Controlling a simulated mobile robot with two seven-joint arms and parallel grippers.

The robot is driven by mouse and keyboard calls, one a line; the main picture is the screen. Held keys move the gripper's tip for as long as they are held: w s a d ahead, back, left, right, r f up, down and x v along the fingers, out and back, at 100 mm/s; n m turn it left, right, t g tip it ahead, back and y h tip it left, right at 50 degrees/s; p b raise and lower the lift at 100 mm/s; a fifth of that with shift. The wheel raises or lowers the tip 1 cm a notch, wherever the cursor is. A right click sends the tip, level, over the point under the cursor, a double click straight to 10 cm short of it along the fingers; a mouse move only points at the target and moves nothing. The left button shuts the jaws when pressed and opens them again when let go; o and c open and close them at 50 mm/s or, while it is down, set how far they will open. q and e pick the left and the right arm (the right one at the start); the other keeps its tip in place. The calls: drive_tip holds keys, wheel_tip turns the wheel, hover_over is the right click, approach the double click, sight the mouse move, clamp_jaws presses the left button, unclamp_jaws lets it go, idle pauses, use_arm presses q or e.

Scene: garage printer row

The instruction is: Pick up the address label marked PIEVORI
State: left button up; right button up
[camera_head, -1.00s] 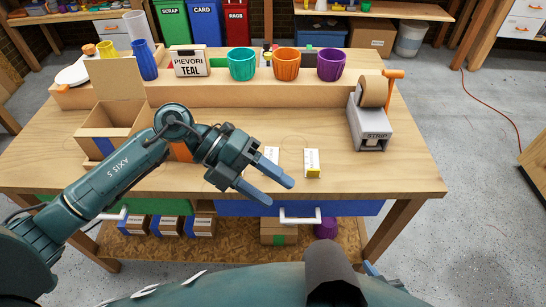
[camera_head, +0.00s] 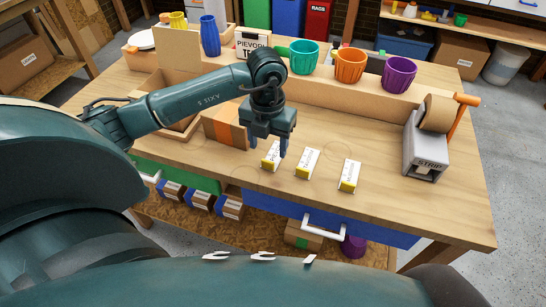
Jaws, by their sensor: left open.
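Three small white labels with yellow ends lie in a row on the wooden bench (camera_head: 385,205): a left one (camera_head: 271,158), a middle one (camera_head: 307,163) and a right one (camera_head: 348,176). Their print is too small to tell which reads PIEVORI. My right gripper is not in view.
A tape dispenser (camera_head: 424,152) stands at the right. Teal (camera_head: 304,57), orange (camera_head: 349,65) and purple (camera_head: 398,74) cups stand along the back ledge. An open cardboard box (camera_head: 172,84) is behind my left arm. The bench is clear between the labels and the dispenser.

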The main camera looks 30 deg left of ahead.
sight(275, 152)
use_arm(q)
drive_tip(key=shift+s+f+p, duration=0.1)
drive_tip(key=shift+f+p, duration=0.3)
drive_tip(key=shift+f, duration=2.4)
drive_tip(key=shift+c, duration=0.3)
drive_tip(key=c, duration=1)
drive_tip(key=shift+r, duration=0.1)
